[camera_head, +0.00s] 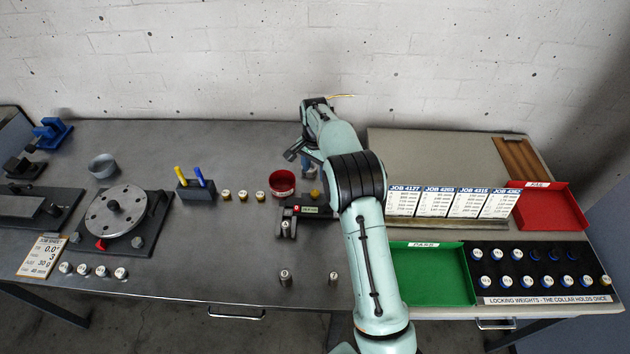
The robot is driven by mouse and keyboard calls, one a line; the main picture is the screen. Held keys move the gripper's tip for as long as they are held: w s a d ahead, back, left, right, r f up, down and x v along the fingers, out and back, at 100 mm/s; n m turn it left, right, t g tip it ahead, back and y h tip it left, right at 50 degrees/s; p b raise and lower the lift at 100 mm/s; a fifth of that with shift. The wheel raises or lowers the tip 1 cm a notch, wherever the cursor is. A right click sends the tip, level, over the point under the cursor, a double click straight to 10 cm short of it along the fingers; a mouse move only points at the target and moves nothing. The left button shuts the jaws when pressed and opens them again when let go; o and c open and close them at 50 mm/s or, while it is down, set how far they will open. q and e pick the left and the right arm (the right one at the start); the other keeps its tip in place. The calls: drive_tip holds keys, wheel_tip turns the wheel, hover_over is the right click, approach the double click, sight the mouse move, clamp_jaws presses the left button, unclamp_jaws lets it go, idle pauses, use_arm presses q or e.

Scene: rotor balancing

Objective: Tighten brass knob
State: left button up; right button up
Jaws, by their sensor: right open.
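A small brass-coloured knob (316,194) shows on top of the black device (318,211) with a small display, near the middle of the bench. My right arm reaches in from the bottom and bends over behind this device. My right gripper (308,170) is open, just above and behind the brass knob, and appears apart from it. The forearm partly hides the gripper and the right side of the device. My left gripper is not in view.
Further left are a pen holder (196,188) and a rotor disc (116,211). Green (430,296) and red (562,207) trays lie right.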

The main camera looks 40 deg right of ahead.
drive_tip(key=shift+r, duration=1.75)
